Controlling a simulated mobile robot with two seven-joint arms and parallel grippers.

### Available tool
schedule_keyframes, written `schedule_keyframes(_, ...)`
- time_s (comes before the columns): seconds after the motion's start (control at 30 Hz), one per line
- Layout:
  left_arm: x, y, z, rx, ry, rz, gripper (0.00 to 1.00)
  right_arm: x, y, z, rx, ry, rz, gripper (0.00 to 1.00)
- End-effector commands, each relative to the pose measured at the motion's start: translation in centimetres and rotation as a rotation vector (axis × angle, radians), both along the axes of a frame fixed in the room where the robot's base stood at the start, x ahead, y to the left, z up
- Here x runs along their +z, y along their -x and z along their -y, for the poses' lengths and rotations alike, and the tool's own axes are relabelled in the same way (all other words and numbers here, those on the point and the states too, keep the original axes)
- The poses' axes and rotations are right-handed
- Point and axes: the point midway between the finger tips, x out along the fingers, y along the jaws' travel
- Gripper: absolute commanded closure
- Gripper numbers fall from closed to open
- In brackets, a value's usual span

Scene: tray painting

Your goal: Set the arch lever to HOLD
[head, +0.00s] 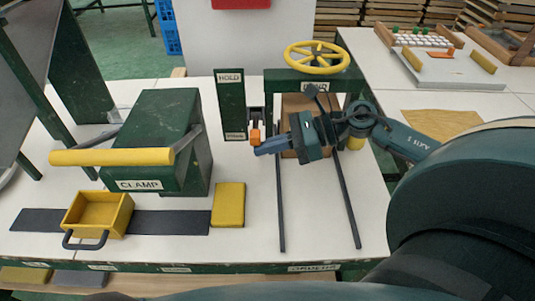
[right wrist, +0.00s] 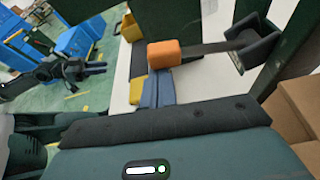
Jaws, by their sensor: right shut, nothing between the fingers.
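The arch lever has an orange knob (head: 254,136), low beside a green board (head: 231,105). A HOLD label (head: 230,78) is at the board's top; a smaller label near its foot is unreadable. The knob is level with that lower label. In the right wrist view the orange knob (right wrist: 165,54) sits on a dark bar running right to a dark bracket (right wrist: 255,45). My right gripper (head: 260,150) is shut and empty, its tips just below the knob. Its blue-grey fingers (right wrist: 155,88) also show in the wrist view; contact cannot be told.
The green arch (head: 282,80) carries a yellow wheel (head: 317,58) above two dark rails (head: 280,200). A green clamp (head: 150,120) with a yellow bar stands left. A yellow box (head: 98,213) and yellow block (head: 229,204) are in front. White table is free between block and rails.

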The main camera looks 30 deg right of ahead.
Motion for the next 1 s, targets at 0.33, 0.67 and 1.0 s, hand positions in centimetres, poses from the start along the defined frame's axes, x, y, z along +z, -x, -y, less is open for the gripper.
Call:
schedule_keyframes(0.33, 0.1, -0.2, 0.1, -0.001, 0.0, -0.003, 0.64, 1.5, -0.1, 0.1, 0.0, 0.001, 0.004, 1.0)
schedule_keyframes(0.67, 0.2, -0.4, 0.1, -0.002, 0.001, -0.001, 0.64, 1.8, -0.2, 0.1, 0.0, 0.001, 0.004, 1.0)
schedule_keyframes(1.0, 0.0, -0.3, 0.1, -0.002, 0.0, -0.005, 0.64, 1.8, -0.1, 0.2, 0.0, 0.002, 0.004, 1.0)
